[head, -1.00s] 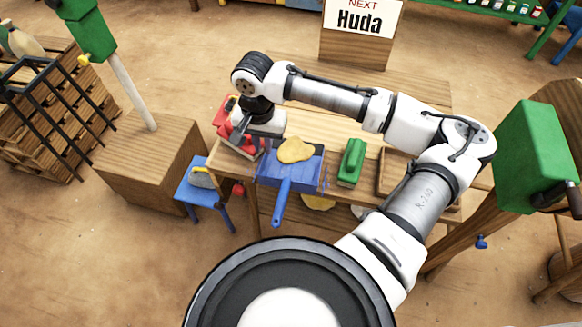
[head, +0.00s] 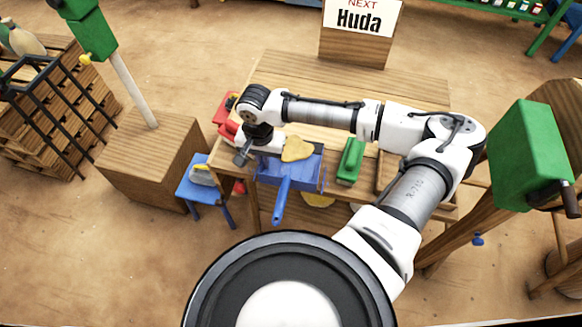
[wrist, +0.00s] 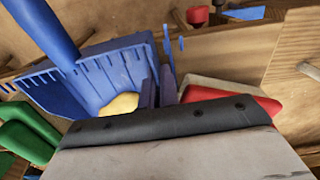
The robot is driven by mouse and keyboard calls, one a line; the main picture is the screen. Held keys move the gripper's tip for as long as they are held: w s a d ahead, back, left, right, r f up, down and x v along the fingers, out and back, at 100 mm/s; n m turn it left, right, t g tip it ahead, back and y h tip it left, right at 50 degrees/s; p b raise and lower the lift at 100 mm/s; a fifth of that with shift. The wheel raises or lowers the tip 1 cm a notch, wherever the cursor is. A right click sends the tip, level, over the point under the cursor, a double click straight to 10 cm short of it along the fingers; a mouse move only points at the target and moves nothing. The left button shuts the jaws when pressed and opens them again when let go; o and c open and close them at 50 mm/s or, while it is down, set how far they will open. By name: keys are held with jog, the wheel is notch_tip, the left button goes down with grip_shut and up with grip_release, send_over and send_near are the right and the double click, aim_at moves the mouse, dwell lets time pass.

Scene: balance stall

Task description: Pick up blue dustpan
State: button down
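The blue dustpan (head: 288,170) lies at the near edge of the wooden table, its handle (head: 280,205) sticking out over the edge towards me. A flat yellow piece (head: 297,149) lies at its back part. My gripper (head: 243,154) is just left of the dustpan in the head view, low over the table. In the wrist view the dustpan (wrist: 100,75) fills the upper left, its ribbed pan close to the gripper body. The fingertips are hard to make out against the blue, so I cannot tell their spread or whether they touch it.
A green brush-like block (head: 350,160) lies right of the dustpan. A red object (head: 225,112) lies behind my gripper. A blue stool (head: 207,192) with a grey and yellow item stands at the left. The table (head: 300,72) is clear at the back.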

jog(key=shift+r, duration=0.1)
dwell(0.4)
notch_tip(320, 180, up, 20)
jog(key=b, duration=0.2)
jog(key=shift+s, duration=0.1)
dwell(0.4)
